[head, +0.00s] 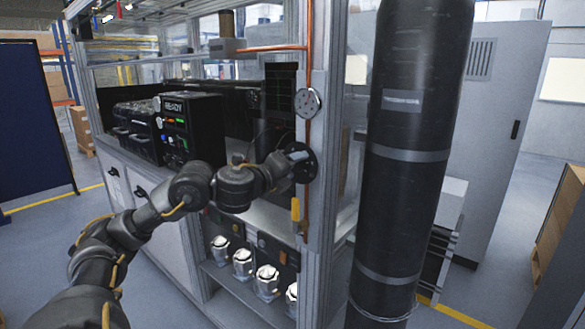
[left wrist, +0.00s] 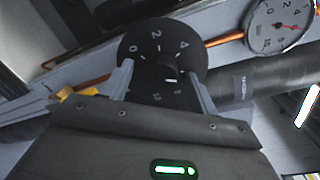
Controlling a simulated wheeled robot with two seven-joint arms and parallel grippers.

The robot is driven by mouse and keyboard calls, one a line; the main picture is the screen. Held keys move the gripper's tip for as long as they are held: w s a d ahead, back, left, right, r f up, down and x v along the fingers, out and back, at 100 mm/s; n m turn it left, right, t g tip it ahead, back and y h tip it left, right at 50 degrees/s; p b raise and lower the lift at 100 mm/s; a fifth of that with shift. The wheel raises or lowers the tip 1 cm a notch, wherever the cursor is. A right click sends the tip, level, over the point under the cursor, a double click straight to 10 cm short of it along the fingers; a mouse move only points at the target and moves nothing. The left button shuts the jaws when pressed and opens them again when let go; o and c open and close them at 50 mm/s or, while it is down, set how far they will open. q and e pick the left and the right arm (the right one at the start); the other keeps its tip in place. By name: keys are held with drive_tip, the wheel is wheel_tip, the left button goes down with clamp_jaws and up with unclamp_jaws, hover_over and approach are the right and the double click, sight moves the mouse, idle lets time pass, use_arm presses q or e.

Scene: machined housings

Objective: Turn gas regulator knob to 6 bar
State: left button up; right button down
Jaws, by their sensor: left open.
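The regulator knob is on a black round dial (head: 306,172) on the grey post. The dial (left wrist: 140,45) also shows in the left wrist view, with white numbers 0, 2, 4, 8 and 10 readable; the spot for 6 is hard to read. A small white mark shows near its middle. My left gripper (head: 297,156) is right in front of the dial. In the left wrist view my left gripper (left wrist: 160,82) is open, with one finger on each side of the knob's dark centre; I cannot tell whether they touch it. My right gripper is not in view.
A white pressure gauge (head: 308,103) with a red needle sits above the dial. A copper pipe (head: 307,222) runs down the post beside a yellow handle (head: 295,209). A large black cylinder (head: 405,150) stands to the right. Silver parts (head: 243,263) sit on the lower shelf.

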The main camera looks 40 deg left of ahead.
use_arm(q)
drive_tip(key=shift+s, duration=0.1)
drive_tip(key=s+b, duration=0.4)
drive_tip(key=s, duration=0.6)
drive_tip(key=shift+s+d+r, duration=0.25)
drive_tip(key=shift+d, duration=0.15)
idle(0.3)
